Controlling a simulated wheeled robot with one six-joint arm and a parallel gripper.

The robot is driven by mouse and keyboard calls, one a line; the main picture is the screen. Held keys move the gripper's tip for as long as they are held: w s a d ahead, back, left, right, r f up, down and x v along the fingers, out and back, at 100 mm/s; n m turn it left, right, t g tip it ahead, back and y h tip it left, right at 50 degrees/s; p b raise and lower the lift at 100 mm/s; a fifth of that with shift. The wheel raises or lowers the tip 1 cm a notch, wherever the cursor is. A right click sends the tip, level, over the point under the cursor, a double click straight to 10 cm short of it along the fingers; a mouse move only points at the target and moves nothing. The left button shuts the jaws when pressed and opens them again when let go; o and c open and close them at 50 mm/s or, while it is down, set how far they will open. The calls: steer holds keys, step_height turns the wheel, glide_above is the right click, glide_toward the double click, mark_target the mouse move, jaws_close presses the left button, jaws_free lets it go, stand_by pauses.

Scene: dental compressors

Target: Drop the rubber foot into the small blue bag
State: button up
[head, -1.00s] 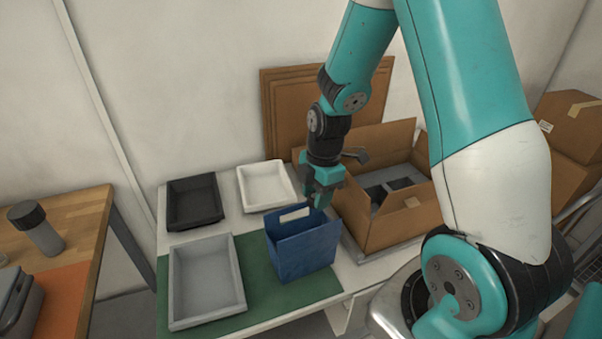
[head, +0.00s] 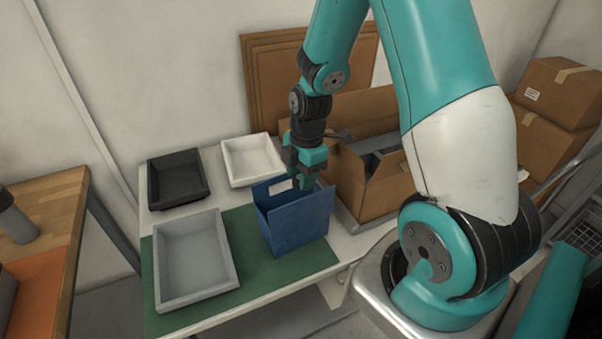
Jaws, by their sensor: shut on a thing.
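The small blue bag (head: 297,224) stands upright on the green mat, with a white-edged handle slot in its back panel. My gripper (head: 302,186) points down at the bag's open top, with its fingertips at about rim height. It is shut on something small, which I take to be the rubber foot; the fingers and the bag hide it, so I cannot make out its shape. The inside of the bag is mostly hidden.
A grey tray (head: 232,268), a black tray (head: 205,193) and a white tray (head: 226,176) stand left of the bag. An open cardboard box (head: 373,188) stands close on the right. The green mat (head: 262,281) has bare room in front.

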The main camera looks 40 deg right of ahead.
steer(key=o, duration=1)
steer(key=shift+r, duration=0.15)
